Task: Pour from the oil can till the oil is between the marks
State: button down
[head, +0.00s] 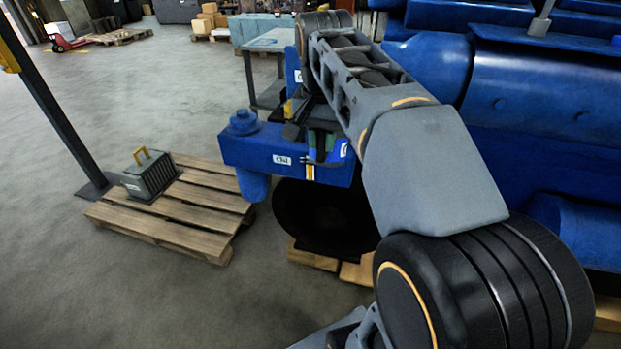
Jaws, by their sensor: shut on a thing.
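My gripper (297,128) is at the end of my arm, over the top of a blue engine housing (250,151) with a white label. It is shut on a small dark green and blue thing (324,141), which looks like the oil can. Most of that can is hidden by my gripper and arm, so its tilt and spout cannot be told. A narrow yellow-and-white strip (310,171) shows on the housing's front just below it. I cannot make out any oil level or marks.
A large blue engine (540,90) fills the right side. A wooden pallet (170,222) with a grey yellow-handled box (150,174) lies at left, beside a dark post (55,105). A grey table (268,42) stands behind. The floor at front left is clear.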

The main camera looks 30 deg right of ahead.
jog(key=shift+f+t+b, duration=0.3)
jog(key=shift+f+b, duration=0.2)
jog(key=shift+f, duration=0.1)
jog(key=f+b, duration=0.1)
jog(key=f+h+b, duration=0.1)
jog(key=b, duration=0.1)
jog(key=f+t+b, duration=0.1)
jog(key=b, duration=0.1)
jog(key=shift+w+d+f+h, duration=0.15)
jog(key=shift+w+d+h, duration=0.15)
jog(key=shift+w+d+f+t+h+b, duration=0.2)
jog(key=shift+t+h+b, duration=0.25)
jog(key=shift+b, duration=0.45)
jog(key=shift+r, duration=0.1)
notch_tip(320, 180, up, 3)
jog(key=p, duration=0.3)
jog(key=shift+a, duration=0.1)
